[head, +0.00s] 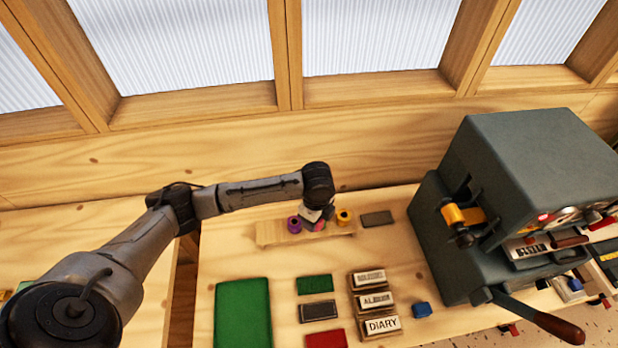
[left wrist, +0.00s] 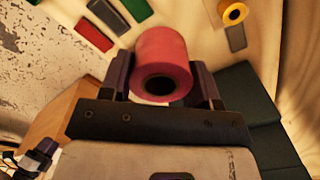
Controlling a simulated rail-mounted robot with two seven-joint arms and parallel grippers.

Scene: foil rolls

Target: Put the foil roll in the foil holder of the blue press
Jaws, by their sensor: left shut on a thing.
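My left gripper (head: 317,212) is above the small wooden rack (head: 268,236), shut on a pinkish-red foil roll (head: 319,226). In the left wrist view the roll (left wrist: 162,50) sits between the two fingers (left wrist: 163,78), its open end facing the camera. I cannot tell whether the roll still touches the rack. A dark blue-grey press (head: 530,145) stands at the right. A yellow roll (head: 455,215) sits in a holder on its left side. My right gripper is not in view.
A purple roll (head: 294,224) and a yellow roll (head: 344,216) are on the rack beside my gripper. A grey block (head: 377,219) lies between rack and press. Colored pads, lettered blocks (head: 382,324) and a small blue block (head: 422,310) lie in front. The press lever (head: 545,322) sticks out low.

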